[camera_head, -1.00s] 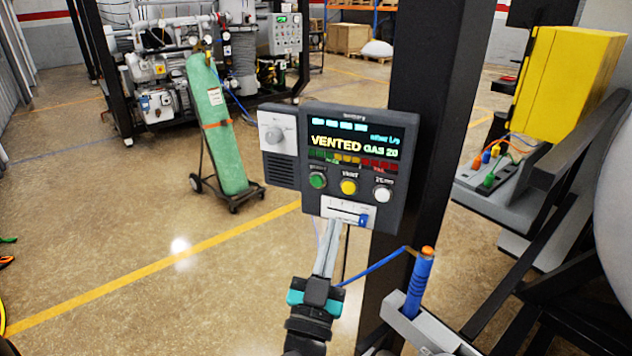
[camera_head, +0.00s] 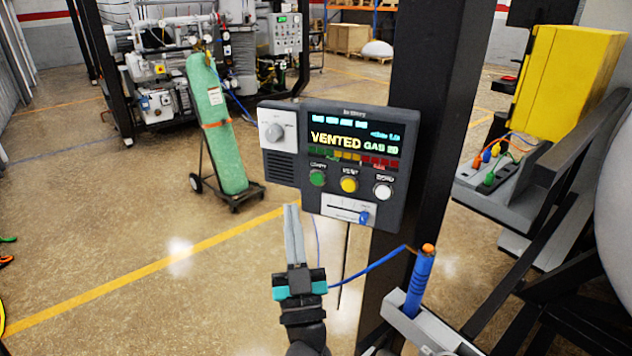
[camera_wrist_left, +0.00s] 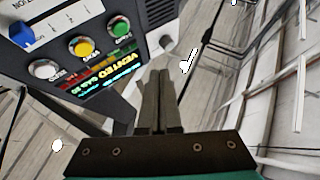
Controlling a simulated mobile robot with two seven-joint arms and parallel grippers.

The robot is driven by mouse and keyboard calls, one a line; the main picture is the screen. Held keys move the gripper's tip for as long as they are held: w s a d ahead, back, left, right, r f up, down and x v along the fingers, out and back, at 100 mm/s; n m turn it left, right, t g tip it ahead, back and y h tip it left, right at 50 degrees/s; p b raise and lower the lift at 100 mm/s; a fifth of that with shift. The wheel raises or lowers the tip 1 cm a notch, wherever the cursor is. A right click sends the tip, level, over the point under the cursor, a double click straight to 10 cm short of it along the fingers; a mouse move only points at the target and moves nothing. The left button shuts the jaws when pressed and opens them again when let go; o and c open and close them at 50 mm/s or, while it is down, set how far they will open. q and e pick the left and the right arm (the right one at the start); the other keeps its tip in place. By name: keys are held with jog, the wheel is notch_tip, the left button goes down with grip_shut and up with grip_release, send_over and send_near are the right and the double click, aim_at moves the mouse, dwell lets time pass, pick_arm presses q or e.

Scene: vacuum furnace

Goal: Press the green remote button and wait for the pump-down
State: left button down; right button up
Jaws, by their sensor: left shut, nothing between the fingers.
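The remote control box (camera_head: 290,170) is mounted on a dark post, and its screen reads "VENTED" and "GAS 20". Its green button (camera_head: 317,178) is the left one in a row with a yellow and a white button. My left gripper (camera_head: 292,208) is shut and empty. Its fingertips are below and left of the green button, apart from it, by the box's lower left edge. In the left wrist view the green button (camera_wrist_left: 119,27) lies up and left of the shut fingers. My right gripper is not in view.
A slider with a blue knob (camera_head: 364,217) sits below the buttons, and a grey dial (camera_head: 274,133) at upper left. A blue probe with an orange tip (camera_head: 420,283) stands in a holder at lower right. A green gas cylinder (camera_head: 222,130) stands behind.

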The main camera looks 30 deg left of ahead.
aim_at(317, 179)
pick_arm(q)
jog(key=shift+w+a+b, duration=0.25)
jog(key=shift+w+b, duration=0.5)
jog(key=shift+w, duration=1.15)
jog(key=shift+w+a+b, duration=0.2)
jog(key=shift+w+b, duration=0.5)
jog(key=shift+w, duration=1.15)
jog(key=shift+w, duration=0.1)
jog(key=shift+w, duration=0.35)
jog(key=shift+w+a, duration=0.1)
jog(key=shift+w, duration=0.25)
jog(key=shift+s, duration=0.1)
jog(key=shift+s+p, duration=0.55)
jog(key=shift+s, duration=0.15)
jog(key=shift+s, duration=0.1)
